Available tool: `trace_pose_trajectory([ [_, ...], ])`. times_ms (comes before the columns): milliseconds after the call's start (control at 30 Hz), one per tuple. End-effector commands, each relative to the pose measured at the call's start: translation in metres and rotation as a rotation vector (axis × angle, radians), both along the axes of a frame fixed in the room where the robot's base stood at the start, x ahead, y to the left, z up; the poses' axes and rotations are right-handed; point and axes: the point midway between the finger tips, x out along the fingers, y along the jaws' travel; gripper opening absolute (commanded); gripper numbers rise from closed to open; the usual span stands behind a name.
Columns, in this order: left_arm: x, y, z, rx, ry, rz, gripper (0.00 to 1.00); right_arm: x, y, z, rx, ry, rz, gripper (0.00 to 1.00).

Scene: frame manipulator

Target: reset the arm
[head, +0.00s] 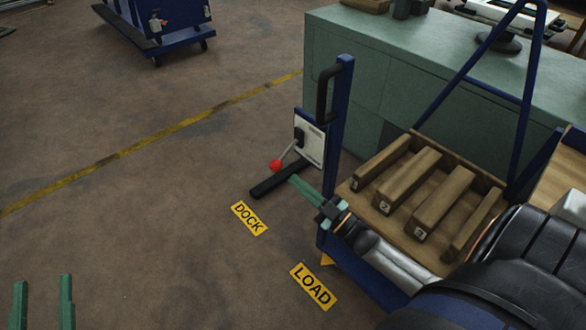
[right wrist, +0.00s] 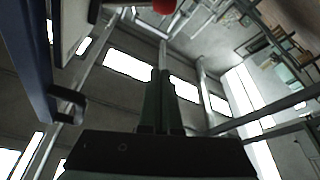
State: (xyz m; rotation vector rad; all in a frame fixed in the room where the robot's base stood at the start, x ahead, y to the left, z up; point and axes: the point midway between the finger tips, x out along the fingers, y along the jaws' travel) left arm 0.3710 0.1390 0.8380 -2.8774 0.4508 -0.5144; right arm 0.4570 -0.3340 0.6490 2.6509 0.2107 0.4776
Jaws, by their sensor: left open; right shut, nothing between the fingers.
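My right gripper (head: 294,181) reaches in from the right, over the front end of the blue cart (head: 372,283). Its green fingers are together and hold nothing. The right wrist view shows the same shut fingers (right wrist: 160,78), pointing up. A lever with a red knob (head: 276,165) sits on a white panel (head: 311,143) on the cart's blue post (head: 340,105). The red knob (right wrist: 164,5) is also at the top edge of the right wrist view, apart from the fingertips. My left gripper (head: 42,300) is open and empty at the lower left, over bare floor.
The cart has a black handle (head: 324,95) and a wooden bed with numbered dividers (head: 400,178). A green cabinet (head: 400,60) stands behind it. DOCK (head: 249,218) and LOAD (head: 313,287) signs lie on the floor. Another blue cart (head: 165,30) stands far off. The floor at left is clear.

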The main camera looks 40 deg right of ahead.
Motion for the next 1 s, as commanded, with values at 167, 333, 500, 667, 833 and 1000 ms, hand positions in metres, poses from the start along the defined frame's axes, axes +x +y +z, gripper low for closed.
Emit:
trace_pose_trajectory([
  [167, 0.000, 0.000, 0.000, -0.001, 0.000, 0.000, 0.50, 0.000, 0.000, 0.000, 0.000, 0.000, 0.000, 0.00],
  [333, 0.000, 0.000, 0.000, 0.000, 0.000, 0.000, 0.50, 0.000, 0.000, 0.000, 0.000, 0.001, 0.000, 0.00],
  [500, 0.000, 0.000, 0.000, -0.001, -0.001, -0.001, 0.50, 0.000, 0.001, 0.000, 0.001, 0.001, 0.001, 0.00],
  [667, 0.000, 0.000, 0.001, -0.001, -0.001, -0.001, 0.50, -0.003, 0.028, 0.011, 0.016, 0.009, 0.034, 0.00],
  [833, 0.000, 0.000, 0.000, -0.001, -0.001, -0.001, 0.50, -0.018, 0.093, 0.048, 0.061, 0.028, 0.102, 0.00],
  [1000, 0.000, 0.000, 0.000, 0.000, -0.001, 0.000, 0.50, -0.040, 0.147, 0.096, 0.116, 0.044, 0.151, 0.00],
])
